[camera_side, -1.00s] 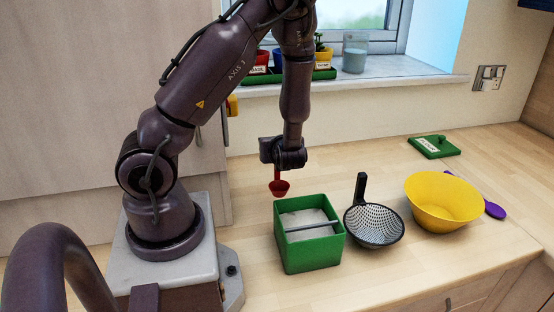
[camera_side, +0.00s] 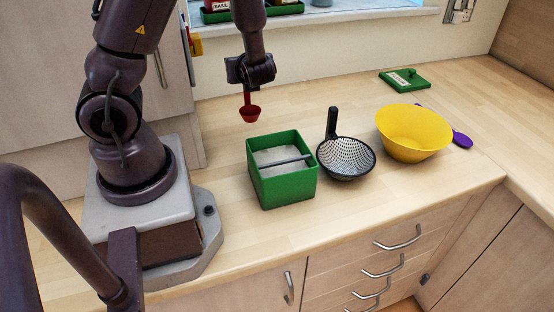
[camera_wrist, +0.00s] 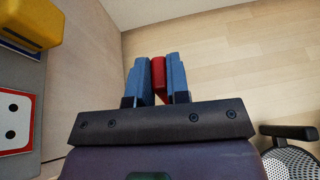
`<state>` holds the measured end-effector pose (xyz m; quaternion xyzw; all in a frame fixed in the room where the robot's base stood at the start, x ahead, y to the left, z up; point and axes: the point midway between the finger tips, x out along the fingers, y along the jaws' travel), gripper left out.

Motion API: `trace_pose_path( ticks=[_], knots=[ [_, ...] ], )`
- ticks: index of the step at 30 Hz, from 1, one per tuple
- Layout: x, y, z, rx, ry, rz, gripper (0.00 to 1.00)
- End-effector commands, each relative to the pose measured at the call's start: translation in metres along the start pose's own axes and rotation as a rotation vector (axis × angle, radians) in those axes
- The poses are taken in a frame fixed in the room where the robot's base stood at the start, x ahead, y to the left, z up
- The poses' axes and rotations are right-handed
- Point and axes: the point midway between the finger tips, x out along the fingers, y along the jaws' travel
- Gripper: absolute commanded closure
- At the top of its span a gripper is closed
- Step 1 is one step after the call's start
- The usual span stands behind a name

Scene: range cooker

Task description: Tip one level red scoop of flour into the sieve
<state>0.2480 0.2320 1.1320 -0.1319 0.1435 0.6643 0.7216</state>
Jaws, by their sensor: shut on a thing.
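My gripper (camera_side: 250,72) is shut on the handle of the red scoop (camera_side: 250,114), which hangs bowl-down above the worktop, behind and slightly left of the green tub. In the wrist view the red handle (camera_wrist: 158,76) sits between the two blue fingers. The scoop's contents cannot be made out. The green tub (camera_side: 289,188) holds pale flour (camera_side: 278,156) with a grey bar across its top. The sieve (camera_side: 346,159), white mesh with a black rim and handle, rests on the worktop right of the tub. Part of it shows in the wrist view (camera_wrist: 290,163).
A yellow bowl (camera_side: 413,135) stands right of the sieve, with a purple utensil (camera_side: 461,140) partly behind it. A green lid (camera_side: 404,80) lies at the back. Pots stand on the windowsill. The worktop behind the tub and sieve is clear.

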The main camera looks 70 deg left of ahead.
Motion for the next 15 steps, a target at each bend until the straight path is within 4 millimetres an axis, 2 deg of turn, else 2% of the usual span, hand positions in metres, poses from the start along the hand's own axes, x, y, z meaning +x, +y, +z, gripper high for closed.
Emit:
trace_pose_path(
  ticks=[5,9,12,15],
  knots=[
    [-0.025,-0.03,-0.002,0.026,-0.005,-0.08,1.0],
    [-0.069,-0.062,0.003,0.03,-0.008,-0.107,1.0],
    [-0.099,-0.073,0.007,0.027,-0.01,-0.088,1.0],
    [-0.122,-0.074,0.009,0.015,-0.011,-0.048,1.0]
  ],
)
